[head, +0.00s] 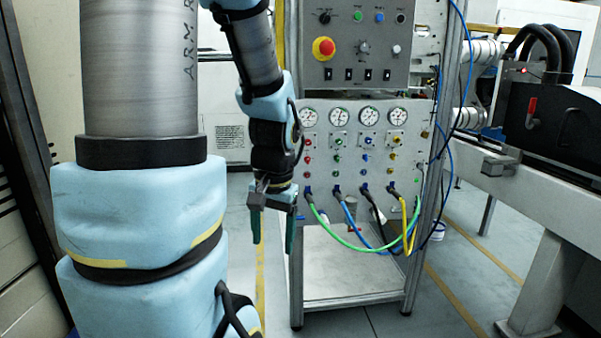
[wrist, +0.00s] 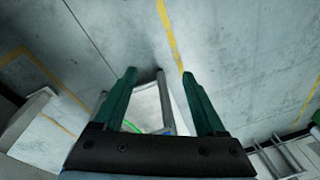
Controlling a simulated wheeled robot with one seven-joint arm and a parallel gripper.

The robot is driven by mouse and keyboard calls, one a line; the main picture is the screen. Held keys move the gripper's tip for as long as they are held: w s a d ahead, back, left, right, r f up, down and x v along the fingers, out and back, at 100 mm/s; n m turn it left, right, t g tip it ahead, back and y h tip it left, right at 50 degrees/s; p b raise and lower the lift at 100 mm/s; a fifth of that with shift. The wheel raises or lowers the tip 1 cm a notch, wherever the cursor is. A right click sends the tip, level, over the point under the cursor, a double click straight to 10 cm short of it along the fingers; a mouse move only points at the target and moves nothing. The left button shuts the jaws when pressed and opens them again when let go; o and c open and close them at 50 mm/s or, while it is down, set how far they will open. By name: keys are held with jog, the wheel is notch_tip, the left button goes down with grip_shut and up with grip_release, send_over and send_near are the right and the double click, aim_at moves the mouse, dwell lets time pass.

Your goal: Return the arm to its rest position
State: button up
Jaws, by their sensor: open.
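My gripper (head: 272,228) hangs from my arm in the middle of the head view, fingers pointing down, in front of the left edge of the control panel stand. Its two green fingers are apart, with nothing between them. In the wrist view the open fingers (wrist: 160,88) point over the floor, and part of the stand's pale lower shelf (wrist: 148,103) shows between and beyond them. My arm's large blue and grey links fill the left of the head view.
The panel stand (head: 352,150) carries gauges, knobs, a red emergency button (head: 324,48) and looping coloured hoses (head: 360,245) near my gripper. A grey bench (head: 500,165) with machinery stands at the right. Open floor (head: 470,270) with yellow lines lies between them.

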notch_tip(320, 180, up, 13)
jog(key=s+a+n+p, duration=0.1)
jog(key=n+p, duration=0.1)
jog(key=p, duration=1.2)
jog(key=shift+s+n+h+p, duration=0.25)
jog(key=shift+n+h+p, duration=0.05)
jog(key=shift+h, duration=0.1)
